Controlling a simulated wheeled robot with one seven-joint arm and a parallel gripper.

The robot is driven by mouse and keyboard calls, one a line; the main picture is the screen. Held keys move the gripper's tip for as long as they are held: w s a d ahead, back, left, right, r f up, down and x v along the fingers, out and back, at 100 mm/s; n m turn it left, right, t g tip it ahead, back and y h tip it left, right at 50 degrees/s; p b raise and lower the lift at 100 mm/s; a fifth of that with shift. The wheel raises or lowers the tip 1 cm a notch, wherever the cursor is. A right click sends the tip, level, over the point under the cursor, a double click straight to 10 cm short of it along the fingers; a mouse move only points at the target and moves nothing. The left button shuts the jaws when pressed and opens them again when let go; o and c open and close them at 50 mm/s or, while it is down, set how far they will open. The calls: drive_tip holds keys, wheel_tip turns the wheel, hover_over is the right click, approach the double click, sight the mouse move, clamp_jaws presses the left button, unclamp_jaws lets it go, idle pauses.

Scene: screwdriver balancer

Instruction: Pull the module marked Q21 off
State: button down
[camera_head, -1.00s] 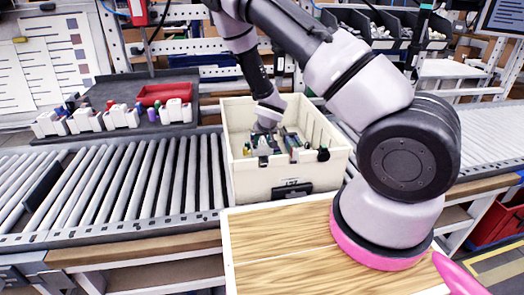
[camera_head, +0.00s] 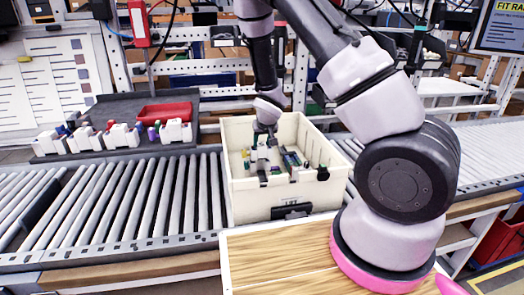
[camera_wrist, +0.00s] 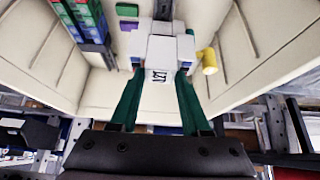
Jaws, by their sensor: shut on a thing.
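My gripper (camera_wrist: 157,85) is shut on a white module (camera_wrist: 160,48), its green fingers on either side. The module's label is partly covered; I see only a few dark characters and cannot read them fully. In the head view my gripper (camera_head: 264,138) reaches down inside a cream crate (camera_head: 245,199), whose walls also show in the wrist view (camera_wrist: 35,45). The wrist picture does not settle whether the module still touches anything below it.
A stack of red, green and blue parts (camera_wrist: 85,18) and a yellow cylinder (camera_wrist: 209,61) lie near the module. Left of the crate are conveyor rollers (camera_head: 120,200) and a dark tray with white modules (camera_head: 120,137) and a red bin (camera_head: 165,113).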

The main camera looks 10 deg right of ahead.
sight(262, 145)
wheel_tip(262, 145, up, 10)
drive_tip(key=shift+f, duration=0.2)
idle(0.5)
